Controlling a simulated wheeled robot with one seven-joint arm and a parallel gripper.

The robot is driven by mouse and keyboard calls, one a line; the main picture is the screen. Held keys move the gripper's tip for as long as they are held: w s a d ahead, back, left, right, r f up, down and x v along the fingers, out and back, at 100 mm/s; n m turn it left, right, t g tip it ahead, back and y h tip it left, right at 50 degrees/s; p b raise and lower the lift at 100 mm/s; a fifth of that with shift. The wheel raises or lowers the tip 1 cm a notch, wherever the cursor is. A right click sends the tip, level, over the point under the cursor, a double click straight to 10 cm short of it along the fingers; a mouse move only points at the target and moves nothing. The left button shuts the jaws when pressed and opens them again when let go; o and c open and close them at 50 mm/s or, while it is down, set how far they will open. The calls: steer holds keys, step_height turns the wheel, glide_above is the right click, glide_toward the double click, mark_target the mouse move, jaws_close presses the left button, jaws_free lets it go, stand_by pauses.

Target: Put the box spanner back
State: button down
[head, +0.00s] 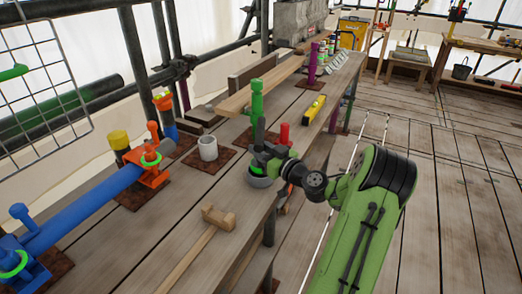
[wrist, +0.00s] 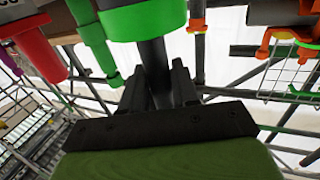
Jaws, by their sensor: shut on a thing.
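The box spanner, a dark shaft (head: 258,130) with a wide grey socket end (head: 261,181), stands roughly upright near the front edge of the bench. My gripper (head: 268,157) is shut on its shaft. In the wrist view, the shaft (wrist: 154,62) runs between the two dark fingers, and the socket end's bright green band (wrist: 143,20) shows at the top. The fingers partly hide the shaft. I cannot tell whether the socket end touches the bench or hangs just above it.
A green post (head: 257,100) stands close behind the spanner, a red cylinder (head: 284,133) to its right.

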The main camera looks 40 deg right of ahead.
steer(key=shift+f, duration=0.3)
steer(key=shift+c, duration=0.8)
jaws_free()
steer(key=shift+f+b, duration=0.65)
steer(key=shift+b, duration=0.55)
steer(key=s, duration=0.9)
steer(key=shift+a, duration=0.1)
stand_by(0.5)
